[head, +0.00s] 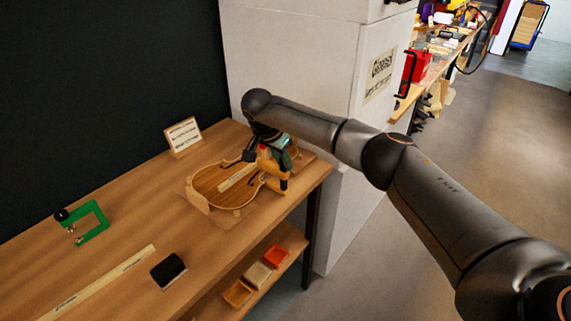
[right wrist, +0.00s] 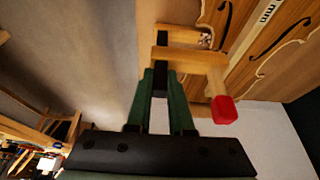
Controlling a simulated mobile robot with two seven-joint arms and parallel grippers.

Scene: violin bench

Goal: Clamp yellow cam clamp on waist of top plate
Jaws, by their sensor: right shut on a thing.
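The violin top plate (head: 212,186) lies on a low board on the bench, with its f-holes showing. My right gripper (head: 274,146) is at the plate's right side, partly hidden behind its own arm. In the right wrist view its green fingers (right wrist: 160,103) are shut on the dark bar of the cam clamp. The clamp's yellow wooden jaws (right wrist: 189,59) reach toward the plate's edge (right wrist: 275,45), and one ends in a red tip. The clamp also shows in the head view (head: 275,183). I cannot tell whether the jaws grip the plate. My left gripper is out of view.
A green clamp-like frame (head: 92,225), a long ruler (head: 105,281) and a black block (head: 168,271) lie on the bench. A small sign (head: 183,136) stands behind the plate. Small coloured trays (head: 257,273) sit on the lower shelf. A pale cabinet (head: 290,70) stands close behind.

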